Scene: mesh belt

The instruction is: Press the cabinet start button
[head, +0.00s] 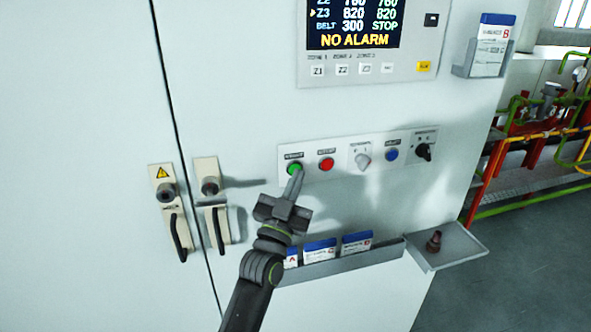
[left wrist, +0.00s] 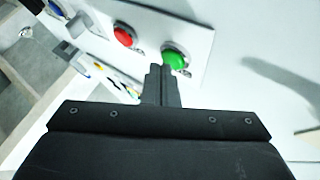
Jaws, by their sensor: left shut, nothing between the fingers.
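The green start button (head: 294,169) is at the left end of a button panel (head: 341,163) on the white cabinet (head: 240,80). My left gripper (head: 298,176) is shut and empty, its fingertips at the lower edge of the green button. In the left wrist view the fingertips (left wrist: 162,70) are just beside the green button (left wrist: 175,57). I cannot tell whether they touch it. The red button (head: 326,164) is right of the green one and also shows in the left wrist view (left wrist: 124,36). My right gripper is out of view.
Right of the red button are a white selector (head: 362,160), a blue button (head: 392,153) and a black knob (head: 423,151). The display (head: 352,22) reads "NO ALARM" and belt "STOP". Below are a card rack (head: 340,265) and a tray (head: 447,245). Door handles (head: 179,236) are at left.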

